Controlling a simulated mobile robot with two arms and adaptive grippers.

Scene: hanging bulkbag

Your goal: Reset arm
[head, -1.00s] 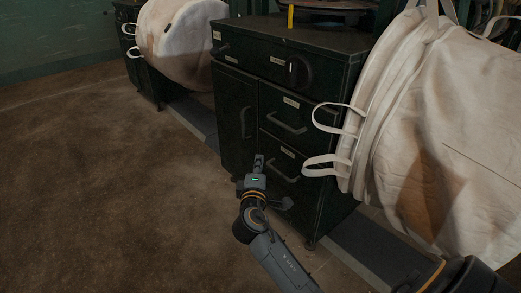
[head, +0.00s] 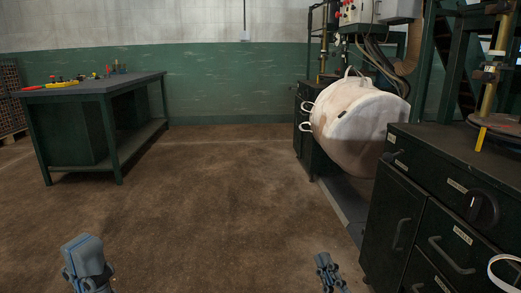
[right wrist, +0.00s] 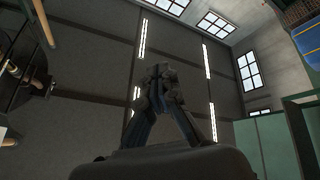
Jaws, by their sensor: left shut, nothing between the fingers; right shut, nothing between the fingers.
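My left gripper (head: 88,268) shows at the lower left edge of the head view, shut and empty, above the bare floor. My right gripper (head: 328,272) shows at the bottom of the head view, right of the middle, also shut and empty. In the right wrist view the right gripper (right wrist: 160,80) points up toward the ceiling with its fingers together. Neither gripper touches anything that I can see.
A green cabinet (head: 391,205) with drawers stands at the right. A pale bulk bag (head: 357,130) hangs behind it. A workbench (head: 92,92) with several tools stands at the far left. The brown floor (head: 217,200) between them is clear.

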